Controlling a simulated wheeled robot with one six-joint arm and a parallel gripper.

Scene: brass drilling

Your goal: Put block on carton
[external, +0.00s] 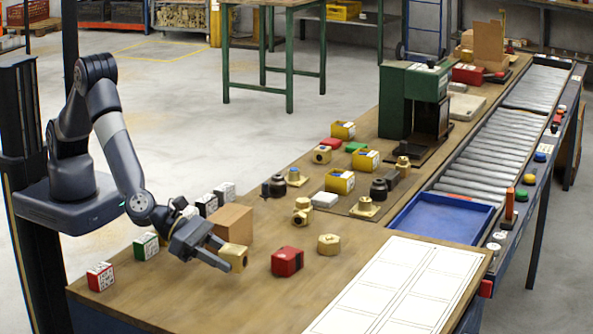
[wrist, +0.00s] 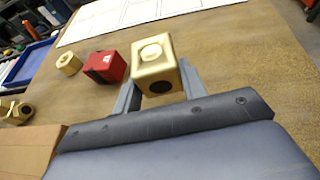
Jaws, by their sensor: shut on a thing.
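My gripper (external: 226,258) is shut on a brass block (external: 236,256), a gold cube with a round dark hole in one face. In the wrist view the block (wrist: 155,66) sits between the two grey fingers (wrist: 160,82). It is low over the wooden table; I cannot tell whether it touches the top. The carton (external: 235,222), a plain brown cardboard box, stands just behind the block in the external view. In the wrist view the carton (wrist: 28,150) is at the lower left, partly out of frame. The part of its top that shows is bare.
A red block (external: 287,261) and a brass nut (external: 328,244) lie right of my gripper. Green-white (external: 146,246) and red-white (external: 100,276) boxes stand to the left. A brass valve (external: 302,210) is behind. White printed sheets (external: 400,285) cover the front right.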

